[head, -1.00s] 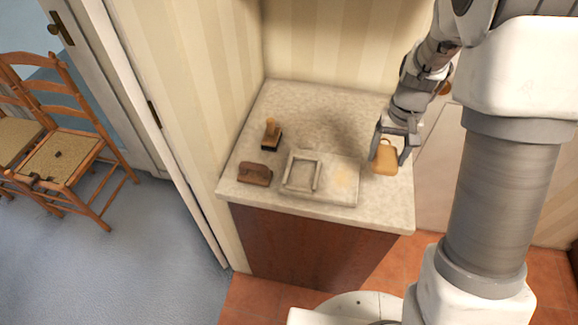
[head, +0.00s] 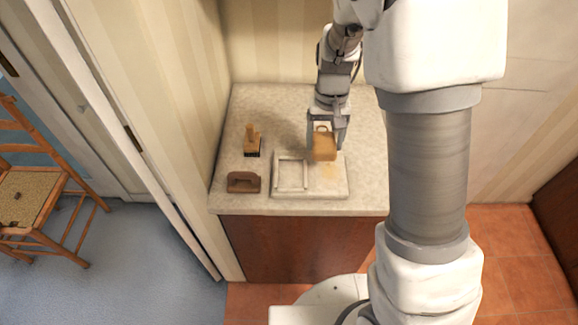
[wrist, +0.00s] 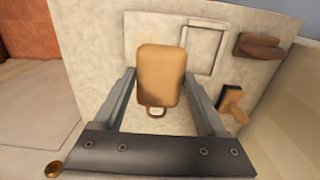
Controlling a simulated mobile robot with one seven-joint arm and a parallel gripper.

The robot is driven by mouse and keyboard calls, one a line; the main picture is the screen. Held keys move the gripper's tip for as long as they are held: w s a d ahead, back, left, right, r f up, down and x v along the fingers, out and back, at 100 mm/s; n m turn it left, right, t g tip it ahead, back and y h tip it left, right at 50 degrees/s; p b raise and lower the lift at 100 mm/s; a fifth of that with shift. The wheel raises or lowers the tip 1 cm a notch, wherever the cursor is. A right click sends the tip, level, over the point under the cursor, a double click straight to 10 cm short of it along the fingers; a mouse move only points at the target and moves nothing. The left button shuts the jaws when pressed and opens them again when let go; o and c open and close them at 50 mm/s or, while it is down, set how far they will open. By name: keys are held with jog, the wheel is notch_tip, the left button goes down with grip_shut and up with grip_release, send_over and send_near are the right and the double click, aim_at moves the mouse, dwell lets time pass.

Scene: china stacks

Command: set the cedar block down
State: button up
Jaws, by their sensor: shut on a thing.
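The cedar block (head: 324,148) is a tan block with a small loop handle. My gripper (head: 326,138) is shut on it, with one finger on each side in the wrist view (wrist: 158,75). The block appears over the back right part of a pale slab (head: 310,192). I cannot tell how high the block is above the slab. The block hides part of the slab.
The counter (head: 285,105) is clear at the back. A wall borders its left side.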

jog(key=a+f, duration=0.1)
jog(key=a, duration=0.1)
jog(key=a+f, duration=0.2)
jog(key=a, duration=0.1)
jog(key=s+a+f+p, duration=0.1)
jog(key=a+f, duration=0.1)
jog(key=a, duration=0.1)
jog(key=shift+f, duration=1.95)
